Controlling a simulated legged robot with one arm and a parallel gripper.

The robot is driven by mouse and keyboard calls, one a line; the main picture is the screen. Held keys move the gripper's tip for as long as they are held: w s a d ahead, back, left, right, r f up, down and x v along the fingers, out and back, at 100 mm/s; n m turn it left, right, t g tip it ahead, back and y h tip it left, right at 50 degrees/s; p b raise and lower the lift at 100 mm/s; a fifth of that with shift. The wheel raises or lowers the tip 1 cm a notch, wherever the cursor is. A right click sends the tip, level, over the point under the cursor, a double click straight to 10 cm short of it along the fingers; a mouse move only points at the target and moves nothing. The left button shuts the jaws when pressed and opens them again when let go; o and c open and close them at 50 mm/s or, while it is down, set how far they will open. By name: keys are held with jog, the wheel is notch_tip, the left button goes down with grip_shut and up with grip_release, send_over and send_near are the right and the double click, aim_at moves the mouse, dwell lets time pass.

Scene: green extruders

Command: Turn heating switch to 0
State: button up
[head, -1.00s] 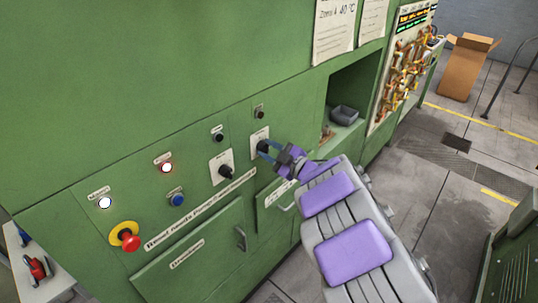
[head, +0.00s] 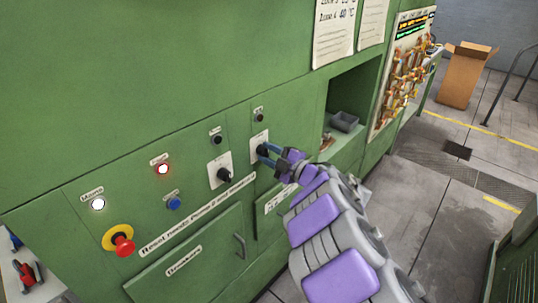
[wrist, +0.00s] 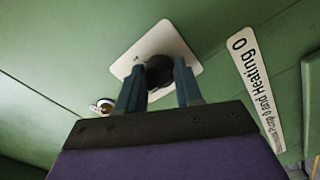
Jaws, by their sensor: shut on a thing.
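A black rotary knob (head: 262,151) on a white plate (head: 258,139) sits on the green machine's front. I cannot read its plate, so whether it is the heating switch is unclear. My gripper (head: 264,150) is shut on this knob. In the wrist view the gripper (wrist: 159,84) has one blue finger on each side of the dark knob (wrist: 159,68), in front of its white plate (wrist: 172,36). The fingers partly hide the knob, and its pointer position is not visible. A second black knob (head: 222,174) on a white plate is to the left, untouched.
A strip (wrist: 258,88) beside the knob reads in part "Pump 0 and Heating 0". An open niche (head: 350,100) is to the right.

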jog(key=shift+s+f, duration=0.1)
jog(key=shift+f, duration=0.15)
jog(key=o, duration=1)
jog(key=shift+r, duration=0.1)
jog(key=shift+p+v, duration=1.2)
jog(key=shift+v, duration=7.45)
